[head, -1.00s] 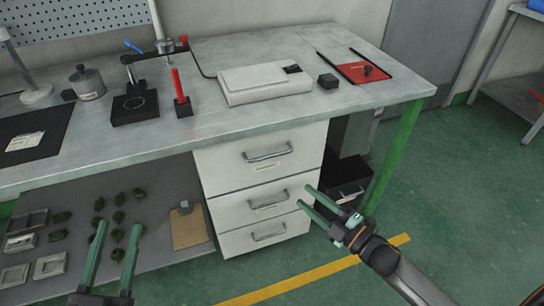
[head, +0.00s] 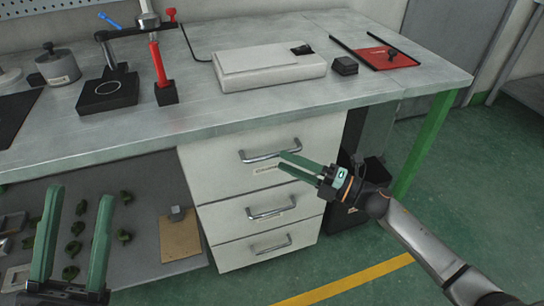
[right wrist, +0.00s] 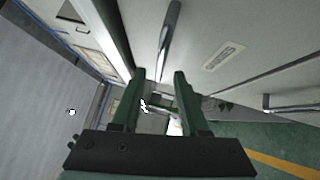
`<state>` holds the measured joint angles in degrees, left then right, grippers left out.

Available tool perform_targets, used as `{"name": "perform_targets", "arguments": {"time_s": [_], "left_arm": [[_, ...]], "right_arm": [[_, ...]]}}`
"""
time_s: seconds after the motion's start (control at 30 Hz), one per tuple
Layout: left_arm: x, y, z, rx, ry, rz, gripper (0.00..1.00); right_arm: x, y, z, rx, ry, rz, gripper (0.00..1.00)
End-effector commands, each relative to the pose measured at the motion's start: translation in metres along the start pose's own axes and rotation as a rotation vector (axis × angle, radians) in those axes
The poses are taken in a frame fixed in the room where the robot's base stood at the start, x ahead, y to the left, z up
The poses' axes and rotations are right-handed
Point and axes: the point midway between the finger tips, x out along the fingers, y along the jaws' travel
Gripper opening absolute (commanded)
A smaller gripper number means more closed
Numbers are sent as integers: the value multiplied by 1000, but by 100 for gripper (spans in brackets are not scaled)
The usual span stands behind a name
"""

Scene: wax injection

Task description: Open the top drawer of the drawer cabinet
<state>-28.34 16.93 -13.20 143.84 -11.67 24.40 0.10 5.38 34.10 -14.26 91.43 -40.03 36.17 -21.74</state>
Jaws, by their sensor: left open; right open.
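The white drawer cabinet (head: 225,185) stands under the workbench with its three drawers shut. The top drawer (head: 215,163) has a silver bar handle (head: 268,156) and a label below it. My right gripper (head: 282,160) is open at the right end of this handle. In the right wrist view, the handle (right wrist: 169,42) lies just ahead of the open fingers (right wrist: 159,74), roughly in line with the gap; contact cannot be told. My left gripper (head: 80,195) is open and empty at the lower left, away from the cabinet.
The workbench top (head: 240,108) overhangs the drawers. On it are a white box (head: 270,70), a red mat (head: 385,55) and a clamp stand (head: 108,92). Green floor in front is clear.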

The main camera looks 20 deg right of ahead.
Motion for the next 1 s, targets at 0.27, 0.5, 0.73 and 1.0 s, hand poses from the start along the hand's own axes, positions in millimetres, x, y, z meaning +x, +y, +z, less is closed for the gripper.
{"name": "perform_targets", "arguments": {"time_s": [0.27, 0.5, 0.73, 1.0], "left_arm": [[-4, 2, 4, -9, -2, 0, 50], [-4, 2, 4, -12, -2, -1, 50], [-4, 3, 4, -12, -2, -1, 50], [-4, 3, 5, -12, -3, 0, 50]], "right_arm": [[41, 0, 0, 2, -1, 1, 44], [49, 0, 0, 3, -2, -1, 44], [49, 0, 0, 3, -2, 0, 37], [49, 0, 0, 3, -2, 0, 7]]}}
